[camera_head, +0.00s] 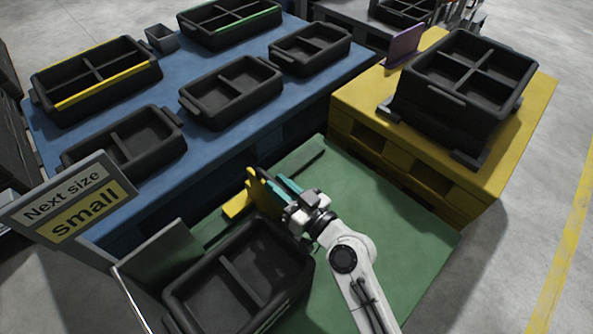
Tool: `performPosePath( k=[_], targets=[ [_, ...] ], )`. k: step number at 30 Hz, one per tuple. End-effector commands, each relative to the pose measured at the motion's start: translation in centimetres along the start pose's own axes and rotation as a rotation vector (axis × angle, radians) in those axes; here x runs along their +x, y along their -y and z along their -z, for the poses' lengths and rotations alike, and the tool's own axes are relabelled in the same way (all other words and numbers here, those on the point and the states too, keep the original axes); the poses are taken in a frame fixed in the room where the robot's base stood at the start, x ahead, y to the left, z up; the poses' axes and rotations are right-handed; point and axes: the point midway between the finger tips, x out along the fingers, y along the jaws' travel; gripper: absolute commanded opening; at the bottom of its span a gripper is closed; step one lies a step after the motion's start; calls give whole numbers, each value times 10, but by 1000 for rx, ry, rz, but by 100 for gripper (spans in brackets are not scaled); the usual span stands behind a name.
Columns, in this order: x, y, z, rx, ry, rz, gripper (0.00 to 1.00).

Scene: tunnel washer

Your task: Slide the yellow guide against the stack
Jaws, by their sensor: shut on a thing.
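The yellow guide (258,191) is an upright plate with a low foot. It stands on the green table (376,215), at the far side of a black two-compartment crate (236,280). My gripper (277,186), with teal fingers, is shut on the guide from its right side. The fingers partly hide the guide. The black crate stands at the front left of the green table. I cannot tell whether it is one crate or a stack, nor whether the guide touches it.
A grey upright plate (160,260) stands left of the crate. A sign reading "Next size small" (72,205) is at the left. Several black crates lie on the blue table (205,145). Stacked black crates (463,85) and a purple plate (404,45) stand on a yellow pallet (520,120).

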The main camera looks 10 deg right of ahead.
Motion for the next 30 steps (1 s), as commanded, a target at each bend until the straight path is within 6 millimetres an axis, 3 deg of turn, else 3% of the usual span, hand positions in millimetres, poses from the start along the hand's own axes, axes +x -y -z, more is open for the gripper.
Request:
performPosePath(
  k=[14, 15, 21, 30],
  targets=[
    [1, 13, -3, 4, 2, 8, 0],
    [1, 13, -3, 4, 2, 8, 24],
    [1, 12, -3, 3, 2, 7, 42],
    [-3, 10, -3, 1, 1, 2, 42]
  ],
)
